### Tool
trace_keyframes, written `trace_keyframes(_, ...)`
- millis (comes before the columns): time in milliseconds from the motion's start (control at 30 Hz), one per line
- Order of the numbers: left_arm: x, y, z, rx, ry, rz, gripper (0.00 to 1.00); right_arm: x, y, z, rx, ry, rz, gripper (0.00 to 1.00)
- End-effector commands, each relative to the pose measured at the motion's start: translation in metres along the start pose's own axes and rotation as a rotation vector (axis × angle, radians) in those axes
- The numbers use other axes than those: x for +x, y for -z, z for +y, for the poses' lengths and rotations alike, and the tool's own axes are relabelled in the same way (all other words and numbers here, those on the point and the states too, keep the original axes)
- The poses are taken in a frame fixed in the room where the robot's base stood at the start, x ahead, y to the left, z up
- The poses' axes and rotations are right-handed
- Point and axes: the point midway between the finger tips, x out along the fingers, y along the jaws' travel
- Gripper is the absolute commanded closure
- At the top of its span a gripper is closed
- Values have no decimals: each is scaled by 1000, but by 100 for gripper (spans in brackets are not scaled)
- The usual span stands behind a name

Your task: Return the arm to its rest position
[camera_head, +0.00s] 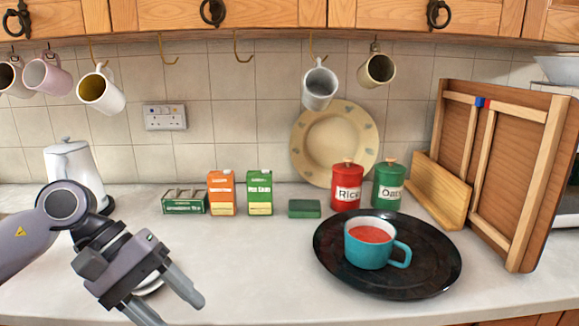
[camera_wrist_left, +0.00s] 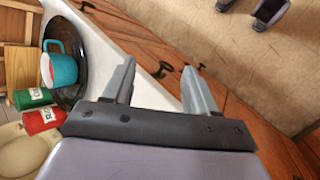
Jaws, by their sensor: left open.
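My left gripper (camera_head: 174,306) is open, with nothing between its fingers. In the head view it hangs over the front left of the pale counter (camera_head: 250,270), pointing down and to the right. In the left wrist view its two spread fingers (camera_wrist_left: 158,78) show in front of the counter's front edge and the wooden cabinet fronts. My left arm (camera_head: 30,240) comes in from the left edge. My right gripper is not in view.
A teal mug (camera_head: 368,256) with red contents stands on a black plate (camera_head: 435,275) at right. A white kettle (camera_head: 75,165) stands behind my left arm. Boxes, including an orange carton (camera_head: 222,193), and red and green canisters line the back. Mugs hang above. The middle counter is clear.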

Motion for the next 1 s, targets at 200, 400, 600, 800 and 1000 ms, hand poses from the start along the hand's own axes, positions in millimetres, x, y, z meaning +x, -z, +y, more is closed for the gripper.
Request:
trace_keyframes(200, 54, -41, 48, -442, -339, -382, 43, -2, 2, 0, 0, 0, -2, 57)
trace_keyframes(400, 66, -53, 80, -950, -576, -773, 43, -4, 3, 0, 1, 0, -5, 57)
trace_keyframes(600, 67, -28, 82, -1521, -750, -1204, 43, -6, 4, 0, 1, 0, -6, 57)
trace_keyframes(800, 83, 16, 42, -2110, -873, -1678, 43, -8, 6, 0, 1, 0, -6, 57)
trace_keyframes(1000, 126, 51, -44, 1984, 727, 1648, 43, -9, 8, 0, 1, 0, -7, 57)
